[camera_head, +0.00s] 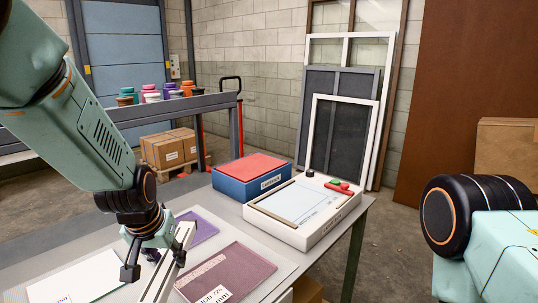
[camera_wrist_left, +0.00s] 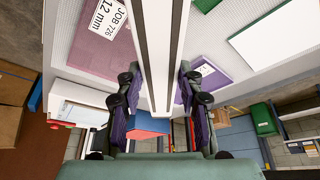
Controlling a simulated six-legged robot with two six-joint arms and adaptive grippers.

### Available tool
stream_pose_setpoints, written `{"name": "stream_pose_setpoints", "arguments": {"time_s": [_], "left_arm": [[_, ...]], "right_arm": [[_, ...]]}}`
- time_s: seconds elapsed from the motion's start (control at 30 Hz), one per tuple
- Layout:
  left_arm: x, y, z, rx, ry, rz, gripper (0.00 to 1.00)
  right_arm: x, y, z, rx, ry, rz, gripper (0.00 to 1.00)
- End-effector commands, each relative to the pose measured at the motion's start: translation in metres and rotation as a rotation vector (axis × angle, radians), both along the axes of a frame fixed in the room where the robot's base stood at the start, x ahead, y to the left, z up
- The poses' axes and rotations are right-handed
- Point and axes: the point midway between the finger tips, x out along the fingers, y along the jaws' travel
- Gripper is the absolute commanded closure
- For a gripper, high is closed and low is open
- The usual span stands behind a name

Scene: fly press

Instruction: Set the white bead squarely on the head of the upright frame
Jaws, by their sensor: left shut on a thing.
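The white bead (camera_head: 172,264) is a long, straight white bar with a dark lengthwise line. My left gripper (camera_head: 155,264) is shut on it above the worktable. In the left wrist view the bead (camera_wrist_left: 158,50) runs from the top edge down between the two dark fingers of the gripper (camera_wrist_left: 158,95), with purple pads on either side. Its near end is cut off by the head view's bottom edge. Several framed panels lean upright at the back wall, including a small white frame (camera_head: 316,135). I cannot tell which one is the task's upright frame. My right gripper is out of view.
The worktable (camera_head: 215,213) holds a mauve plate (camera_head: 245,268) labelled JOB 726, a purple plate (camera_head: 203,230), a white sheet (camera_head: 80,280), a blue box with a red top (camera_head: 250,183) and a white flat unit (camera_head: 318,226). Several coloured tubs stand on a rack behind.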

Motion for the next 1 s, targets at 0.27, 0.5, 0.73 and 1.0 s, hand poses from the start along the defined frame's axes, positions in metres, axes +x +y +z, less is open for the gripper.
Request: {"name": "stream_pose_setpoints", "arguments": {"time_s": [0.27,0.5,0.73,1.0], "left_arm": [[-0.025,-0.024,0.023,0.000,-0.006,0.050,1.00],[-0.023,-0.029,0.048,-0.002,-0.003,0.020,1.00],[-0.023,-0.029,0.050,-0.001,0.001,0.019,1.00],[-0.021,-0.020,0.019,-0.003,0.006,0.058,1.00]], "right_arm": [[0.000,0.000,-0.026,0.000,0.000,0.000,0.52],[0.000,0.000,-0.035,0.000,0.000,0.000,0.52],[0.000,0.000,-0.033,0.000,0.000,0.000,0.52],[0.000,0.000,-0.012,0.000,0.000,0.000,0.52]]}}
